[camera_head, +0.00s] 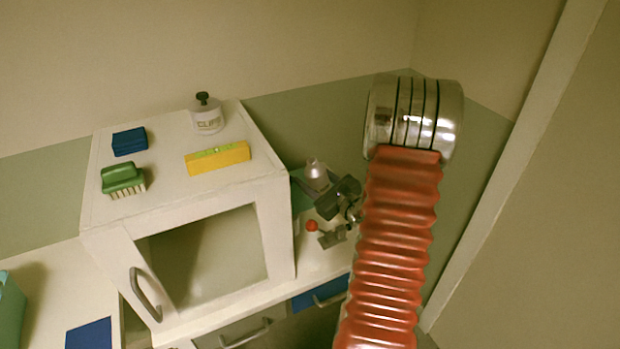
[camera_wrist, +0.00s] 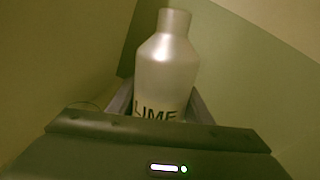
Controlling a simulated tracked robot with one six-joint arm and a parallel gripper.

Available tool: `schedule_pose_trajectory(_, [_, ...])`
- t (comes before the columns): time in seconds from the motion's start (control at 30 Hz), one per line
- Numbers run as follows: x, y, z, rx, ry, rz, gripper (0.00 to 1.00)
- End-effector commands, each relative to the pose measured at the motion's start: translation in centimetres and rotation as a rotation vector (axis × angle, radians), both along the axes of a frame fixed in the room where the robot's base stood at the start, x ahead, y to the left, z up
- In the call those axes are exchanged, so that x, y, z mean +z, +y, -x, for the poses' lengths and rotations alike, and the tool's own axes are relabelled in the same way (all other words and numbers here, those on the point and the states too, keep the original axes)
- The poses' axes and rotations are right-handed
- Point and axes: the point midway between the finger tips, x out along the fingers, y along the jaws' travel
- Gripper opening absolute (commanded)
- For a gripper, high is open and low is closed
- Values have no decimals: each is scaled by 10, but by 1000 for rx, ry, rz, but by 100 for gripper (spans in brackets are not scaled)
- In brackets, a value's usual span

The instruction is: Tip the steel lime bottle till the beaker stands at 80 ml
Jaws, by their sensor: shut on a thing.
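The steel lime bottle (camera_wrist: 166,72) fills the middle of the wrist view, pale grey with a narrow neck and black LIME lettering, partly cut off below by my gripper's body. My gripper (camera_wrist: 160,104) is shut on it, with a finger on either side. In the head view the bottle's shiny top (camera_head: 316,170) shows above my dark gripper (camera_head: 322,188), right of the white cabinet. Whether the bottle is tilted is hard to tell. I cannot make out the beaker or any liquid level in either view.
The white cabinet (camera_head: 186,212) has a glass door and carries a blue block (camera_head: 129,141), green brush (camera_head: 122,178), yellow level (camera_head: 217,158) and clips jar (camera_head: 207,118). A red ball (camera_head: 312,226) on a grey piece sits below my gripper. A wall stands close on the right.

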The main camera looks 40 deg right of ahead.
Motion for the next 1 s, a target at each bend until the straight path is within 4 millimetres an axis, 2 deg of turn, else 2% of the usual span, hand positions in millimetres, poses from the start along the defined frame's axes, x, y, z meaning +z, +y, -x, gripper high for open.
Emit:
schedule_pose_trajectory(0.4, [0, 5, -2, 1, 63, 220, 14])
schedule_pose_trajectory(1.0, [-3, 7, -2, 0, 117, 404, 14])
